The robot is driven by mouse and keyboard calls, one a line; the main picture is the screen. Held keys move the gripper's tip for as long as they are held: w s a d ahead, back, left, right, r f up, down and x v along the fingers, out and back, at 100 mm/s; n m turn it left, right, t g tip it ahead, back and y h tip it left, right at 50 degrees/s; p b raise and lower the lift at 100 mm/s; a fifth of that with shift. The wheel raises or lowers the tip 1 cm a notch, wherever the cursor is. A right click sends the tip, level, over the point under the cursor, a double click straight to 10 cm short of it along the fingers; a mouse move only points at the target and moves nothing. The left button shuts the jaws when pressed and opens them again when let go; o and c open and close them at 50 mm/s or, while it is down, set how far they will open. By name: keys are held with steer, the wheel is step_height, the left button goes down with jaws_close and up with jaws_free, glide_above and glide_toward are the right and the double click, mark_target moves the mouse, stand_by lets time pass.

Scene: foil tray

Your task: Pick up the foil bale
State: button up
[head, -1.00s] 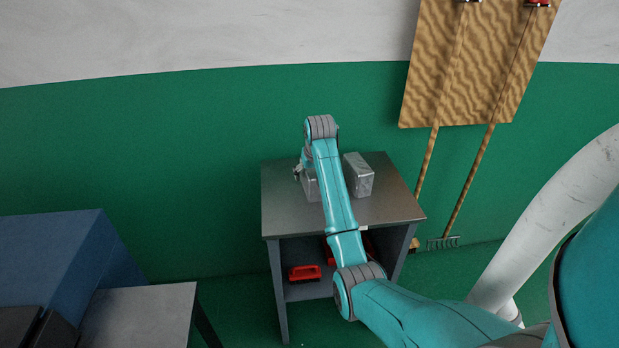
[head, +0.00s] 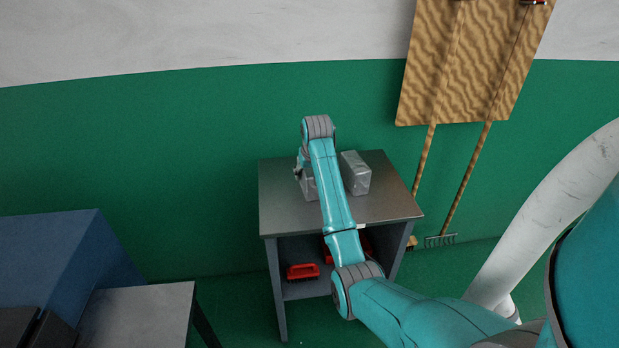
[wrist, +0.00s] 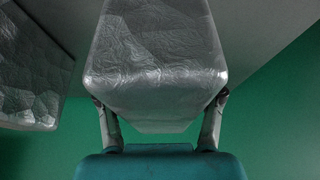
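A silver, crinkled foil bale (wrist: 155,60) fills the middle of the wrist view, its near end facing my gripper (wrist: 160,100). My fingers lie along its left and right sides, their tips against it and partly hidden by its edges. The same bale (head: 308,184) shows in the head view on the metal table, partly hidden by my arm. I cannot tell whether it is clear of the tabletop. My gripper (head: 298,172) is small there. A second foil bale (head: 356,173) stands to the right of my arm; it also shows at the left of the wrist view (wrist: 30,75).
The grey table (head: 280,215) stands near a green wall, with a red item (head: 303,272) on its lower shelf. A wooden board (head: 425,60) and long-handled tools are at the right. A blue box (head: 60,255) stands at lower left.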

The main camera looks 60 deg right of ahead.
steer(key=c, duration=0.8)
steer(key=shift+o, duration=0.2)
